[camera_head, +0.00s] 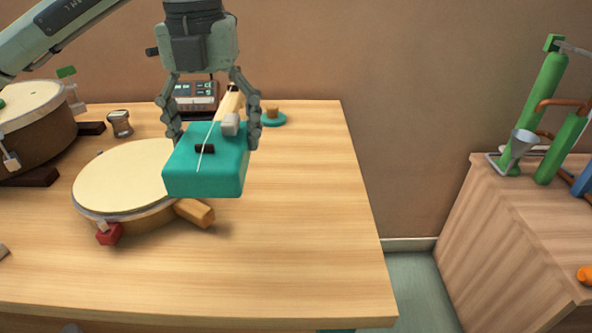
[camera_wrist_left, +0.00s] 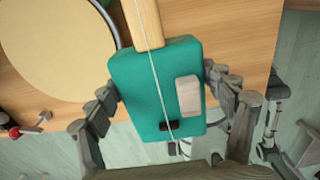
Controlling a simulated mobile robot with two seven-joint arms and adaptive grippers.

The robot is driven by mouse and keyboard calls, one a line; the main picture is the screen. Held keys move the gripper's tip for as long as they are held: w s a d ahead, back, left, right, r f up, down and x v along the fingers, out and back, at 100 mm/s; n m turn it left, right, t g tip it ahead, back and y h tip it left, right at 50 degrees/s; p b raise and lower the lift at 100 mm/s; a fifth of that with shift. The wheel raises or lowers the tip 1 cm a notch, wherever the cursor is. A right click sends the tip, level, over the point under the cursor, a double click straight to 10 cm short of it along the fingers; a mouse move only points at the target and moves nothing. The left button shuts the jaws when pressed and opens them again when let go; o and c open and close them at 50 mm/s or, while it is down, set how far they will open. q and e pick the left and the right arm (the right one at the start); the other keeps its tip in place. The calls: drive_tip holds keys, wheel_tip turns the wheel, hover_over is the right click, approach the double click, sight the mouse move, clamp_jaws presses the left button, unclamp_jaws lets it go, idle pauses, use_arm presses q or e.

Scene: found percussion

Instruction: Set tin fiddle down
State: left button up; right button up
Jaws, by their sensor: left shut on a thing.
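The tin fiddle (camera_head: 205,178) is a teal box with a wooden neck, one pale string, a dark bridge piece and a light block on its face. My left gripper (camera_head: 212,138) is shut on its box, one finger on each side. In the head view the fiddle appears above the wooden table (camera_head: 300,230), overlapping the right edge of a drum, with the neck pointing away. In the left wrist view the box (camera_wrist_left: 135,75) sits between the fingers (camera_wrist_left: 160,85), with the neck (camera_wrist_left: 143,22) toward the top.
A larger drum (camera_head: 35,120), a device with a display (camera_head: 196,92) and a teal disc (camera_head: 274,119) stand behind. The table's right and front areas are clear.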

use_arm(q)
drive_tip(key=d+f, duration=0.2)
drive_tip(key=d, duration=0.1)
drive_tip(key=w+d+f, duration=0.1)
drive_tip(key=d+f, duration=0.1)
drive_tip(key=d, duration=0.2)
drive_tip(key=d+f+p, duration=0.1)
drive_tip(key=d+f, duration=0.1)
drive_tip(key=d, duration=0.2)
drive_tip(key=shift+w+d+f, duration=0.2)
drive_tip(key=shift+f, duration=0.15)
wheel_tip(320, 180, down, 4)
drive_tip(key=shift+r+p, duration=0.1)
drive_tip(key=shift+p, duration=0.25)
use_arm(e)
wheel_tip(320, 180, down, 4)
drive_tip(key=shift+s+a, duration=0.1)
use_arm(q)
drive_tip(key=shift+f, duration=0.25)
use_arm(e)
drive_tip(key=shift+r, duration=0.1)
use_arm(q)
drive_tip(key=o, duration=1.4)
drive_tip(key=shift+c, duration=0.2)
use_arm(e)
drive_tip(key=shift+w+r, duration=0.25)
drive_tip(key=shift+r, duration=0.15)
drive_tip(key=shift+s, duration=0.1)
use_arm(q)
drive_tip(key=shift+r, duration=0.1)
